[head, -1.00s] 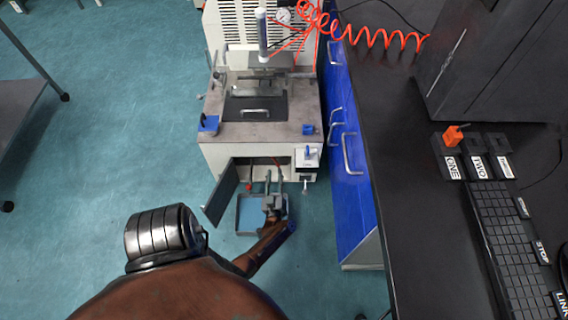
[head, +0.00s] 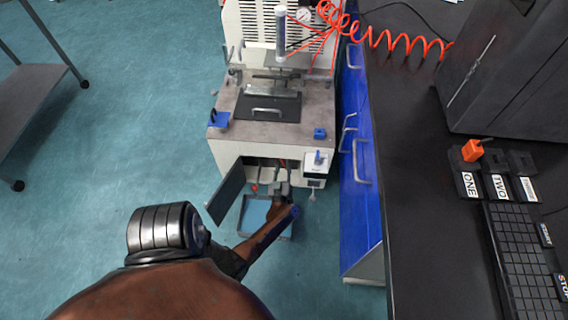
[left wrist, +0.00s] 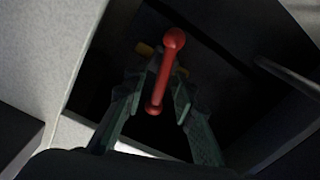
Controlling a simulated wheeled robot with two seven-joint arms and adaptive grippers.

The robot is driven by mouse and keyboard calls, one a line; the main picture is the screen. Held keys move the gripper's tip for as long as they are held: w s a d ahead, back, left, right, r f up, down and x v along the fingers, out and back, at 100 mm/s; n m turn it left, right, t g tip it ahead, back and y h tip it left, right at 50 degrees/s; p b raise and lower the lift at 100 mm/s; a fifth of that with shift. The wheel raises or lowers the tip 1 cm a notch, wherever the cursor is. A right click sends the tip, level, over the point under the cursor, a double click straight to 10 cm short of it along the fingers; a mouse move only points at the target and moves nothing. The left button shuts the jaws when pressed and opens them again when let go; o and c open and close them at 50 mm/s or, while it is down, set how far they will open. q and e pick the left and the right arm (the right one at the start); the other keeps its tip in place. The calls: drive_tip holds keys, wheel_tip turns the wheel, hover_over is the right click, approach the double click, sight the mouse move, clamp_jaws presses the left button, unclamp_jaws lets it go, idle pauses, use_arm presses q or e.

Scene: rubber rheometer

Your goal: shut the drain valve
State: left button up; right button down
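The drain valve's red lever (left wrist: 165,72) shows in the left wrist view, with a round knob at its upper end, in a dark compartment. My left gripper (left wrist: 158,82) is open, with one finger on each side of the lever. Clear contact does not show. In the head view my left gripper (head: 281,187) reaches into the open lower compartment of the rheometer (head: 226,148), and the lever cannot be made out there for certain. My right gripper is not in view.
The compartment door (head: 226,192) hangs open on the left. A blue-floored tray (head: 253,216) lies on the floor below my arm. The blue cabinet (head: 358,215) stands close on the right. The compartment's pale wall (left wrist: 45,60) is near the gripper.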

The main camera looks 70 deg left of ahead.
use_arm(q)
clamp_jaws()
drive_tip(key=shift+w+r+m+p, duration=0.15)
drive_tip(key=shift+r+m+p, duration=0.05)
drive_tip(key=shift+m+p, duration=0.55)
drive_tip(key=shift+d+f+m+p, duration=0.1)
drive_tip(key=shift+m+p, duration=0.2)
drive_tip(key=shift+m, duration=0.65)
drive_tip(key=shift+f, duration=0.1)
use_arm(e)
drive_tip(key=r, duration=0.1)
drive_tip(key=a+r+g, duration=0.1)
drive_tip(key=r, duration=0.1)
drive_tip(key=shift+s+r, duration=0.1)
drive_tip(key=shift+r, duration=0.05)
use_arm(q)
drive_tip(key=shift+o, duration=0.6)
unclamp_jaws()
